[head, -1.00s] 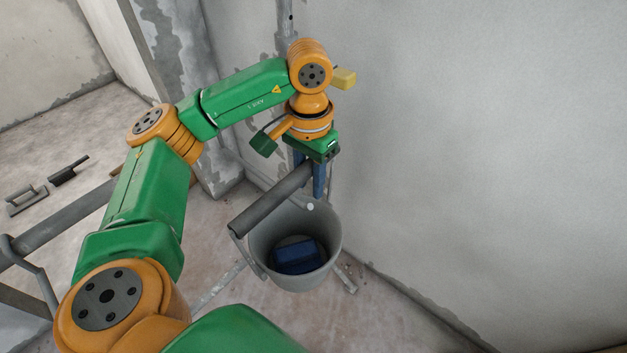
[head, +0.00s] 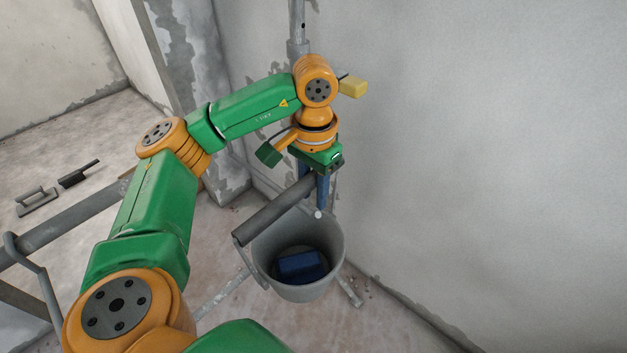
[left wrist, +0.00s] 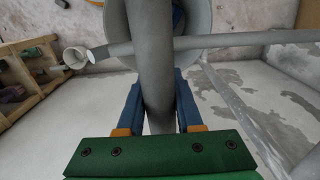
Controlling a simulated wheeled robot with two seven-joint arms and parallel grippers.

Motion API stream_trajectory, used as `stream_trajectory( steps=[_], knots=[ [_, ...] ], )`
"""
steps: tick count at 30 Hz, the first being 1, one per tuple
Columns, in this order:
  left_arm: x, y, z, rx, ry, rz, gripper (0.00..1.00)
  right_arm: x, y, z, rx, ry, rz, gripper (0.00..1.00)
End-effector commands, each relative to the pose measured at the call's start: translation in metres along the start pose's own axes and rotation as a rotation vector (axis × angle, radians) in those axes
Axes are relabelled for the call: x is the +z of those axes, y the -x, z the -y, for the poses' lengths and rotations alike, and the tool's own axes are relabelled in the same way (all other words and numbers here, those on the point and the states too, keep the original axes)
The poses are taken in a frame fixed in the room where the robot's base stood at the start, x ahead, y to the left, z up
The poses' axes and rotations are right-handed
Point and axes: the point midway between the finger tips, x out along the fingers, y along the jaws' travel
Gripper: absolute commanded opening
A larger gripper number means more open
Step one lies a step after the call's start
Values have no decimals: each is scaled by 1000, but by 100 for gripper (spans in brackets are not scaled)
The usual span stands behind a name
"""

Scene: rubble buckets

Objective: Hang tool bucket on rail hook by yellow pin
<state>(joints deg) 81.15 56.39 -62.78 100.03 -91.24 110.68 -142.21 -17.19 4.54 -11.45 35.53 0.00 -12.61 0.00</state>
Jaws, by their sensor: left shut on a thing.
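The grey tool bucket (head: 335,262) is in the middle of the head view, with a dark blue block (head: 299,266) inside. My left gripper (head: 318,190) points down at its rim, shut on the thick grey handle grip (head: 270,214). In the left wrist view, the grip (left wrist: 152,70) runs between the blue fingers (left wrist: 158,105). A bent grey hook (head: 28,268) hangs on a grey rail (head: 75,220) at the left. A yellow block (head: 353,87) shows beside my left wrist; I cannot tell whether it is the pin. My right gripper is out of view.
A grey pole (head: 298,30) stands against the wall behind my left arm. Metal feet (head: 350,290) show on the floor beneath the bucket. Trowels (head: 38,200) lie on the floor at far left. The wall (head: 500,150) closes off the right side.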

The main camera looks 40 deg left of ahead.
Motion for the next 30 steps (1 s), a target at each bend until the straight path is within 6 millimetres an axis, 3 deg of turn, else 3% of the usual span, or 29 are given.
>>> stream_trajectory(
  steps=[11,12,15,16,25,30],
  knots=[
    [0,0,0,0,0,1,0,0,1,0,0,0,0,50],
    [0,0,0,0,0,1,40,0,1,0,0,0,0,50],
    [0,0,0,0,0,1,67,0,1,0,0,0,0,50],
    [0,0,0,0,0,1,70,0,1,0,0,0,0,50],
    [0,4,0,1,0,-1,70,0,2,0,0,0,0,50],
    [-1,45,0,1,1,-4,70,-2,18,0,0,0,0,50]
  ],
)
